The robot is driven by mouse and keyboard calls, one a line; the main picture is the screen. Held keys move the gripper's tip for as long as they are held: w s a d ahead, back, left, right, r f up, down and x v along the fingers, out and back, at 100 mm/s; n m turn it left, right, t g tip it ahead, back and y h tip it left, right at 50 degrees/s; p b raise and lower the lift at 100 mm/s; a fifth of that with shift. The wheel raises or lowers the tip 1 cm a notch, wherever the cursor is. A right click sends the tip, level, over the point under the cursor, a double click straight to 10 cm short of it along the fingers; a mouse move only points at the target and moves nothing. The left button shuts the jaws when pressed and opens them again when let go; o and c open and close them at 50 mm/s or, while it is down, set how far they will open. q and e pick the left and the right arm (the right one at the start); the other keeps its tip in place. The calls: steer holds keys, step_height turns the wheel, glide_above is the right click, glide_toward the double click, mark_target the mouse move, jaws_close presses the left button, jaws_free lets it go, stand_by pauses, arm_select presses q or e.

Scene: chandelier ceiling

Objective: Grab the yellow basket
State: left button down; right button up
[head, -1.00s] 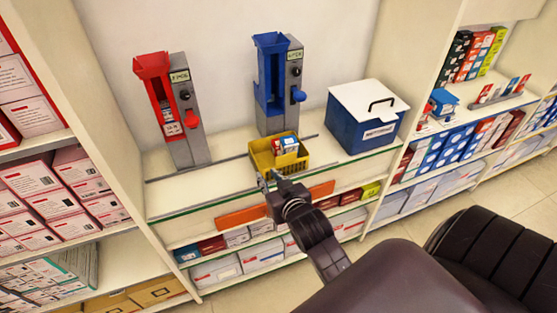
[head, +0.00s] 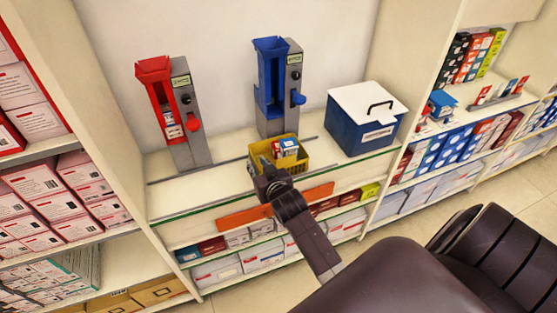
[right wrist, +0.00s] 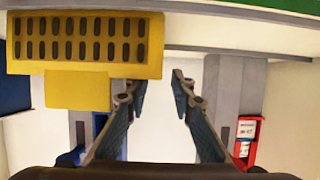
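The yellow basket (head: 297,162) stands upright on the counter, below the blue dispenser, with small boxes (head: 288,146) inside. My right gripper (head: 265,162) is at the basket's front left corner and hides part of it. In the right wrist view, which looks upside down, the basket's slotted wall (right wrist: 85,45) fills the upper left. The right gripper (right wrist: 157,80) is open there, with a clear gap between its fingers. One finger overlaps the basket's edge in the picture; I cannot tell whether it touches. My left gripper is not in view.
A red dispenser (head: 175,110) and a blue dispenser (head: 278,85) stand behind the basket. A blue box with a white lid (head: 362,135) is to its right. The counter (head: 215,187) left of the basket is clear. Stocked shelves flank both sides.

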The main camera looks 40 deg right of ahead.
steer(key=shift+x, duration=1.15)
jaws_close()
steer(key=shift+r, duration=0.1)
